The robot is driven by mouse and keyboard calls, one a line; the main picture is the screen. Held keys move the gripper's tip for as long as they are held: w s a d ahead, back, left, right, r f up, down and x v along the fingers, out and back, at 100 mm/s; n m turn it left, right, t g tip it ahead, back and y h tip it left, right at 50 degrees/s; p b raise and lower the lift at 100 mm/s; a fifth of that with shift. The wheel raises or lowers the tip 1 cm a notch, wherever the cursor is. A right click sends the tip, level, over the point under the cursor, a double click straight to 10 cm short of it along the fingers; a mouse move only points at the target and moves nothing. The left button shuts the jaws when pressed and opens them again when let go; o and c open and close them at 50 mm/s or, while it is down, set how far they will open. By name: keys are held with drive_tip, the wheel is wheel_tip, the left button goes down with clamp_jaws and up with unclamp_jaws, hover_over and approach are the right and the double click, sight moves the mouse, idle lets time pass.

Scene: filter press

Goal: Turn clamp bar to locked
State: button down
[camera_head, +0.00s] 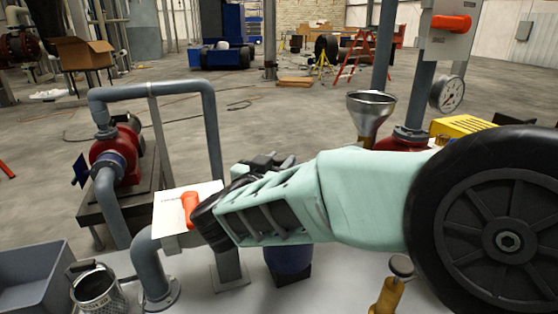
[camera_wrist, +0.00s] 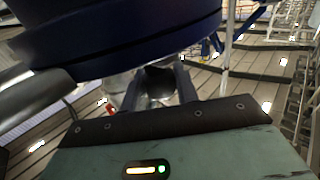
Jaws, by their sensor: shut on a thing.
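In the wrist view two dark fingers of my gripper (camera_wrist: 160,76) reach up from the teal hand, below a large dark blue round body (camera_wrist: 120,32). They are shut on a dark piece that looks like the clamp bar; its outline and angle are unclear. In the head view my teal hand stretches left across the bench. Its black end partly covers an orange handle (camera_head: 190,207) on a white plate (camera_head: 168,214); I cannot tell whether they touch. My fingertips are not clear there. A blue vessel (camera_head: 288,262) stands below the hand, partly hidden.
A grey pipe loop (camera_head: 150,90) rises behind the plate beside a red pump (camera_head: 118,155). A funnel (camera_head: 370,112) stands behind my arm. A grey bin (camera_head: 28,280), a metal cup (camera_head: 97,290) and a brass post (camera_head: 390,292) are at the front.

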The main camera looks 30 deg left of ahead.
drive_tip(key=shift+w+r, duration=0.1)
drive_tip(key=shift+r, duration=0.05)
drive_tip(key=c, duration=1.1)
unclamp_jaws()
drive_tip(key=shift+a, duration=0.15)
drive_tip(key=s+d, duration=0.2)
drive_tip(key=s, duration=1.5)
drive_tip(key=shift+d+b, duration=0.15)
drive_tip(key=shift+b, duration=0.25)
drive_tip(key=shift+s, duration=0.1)
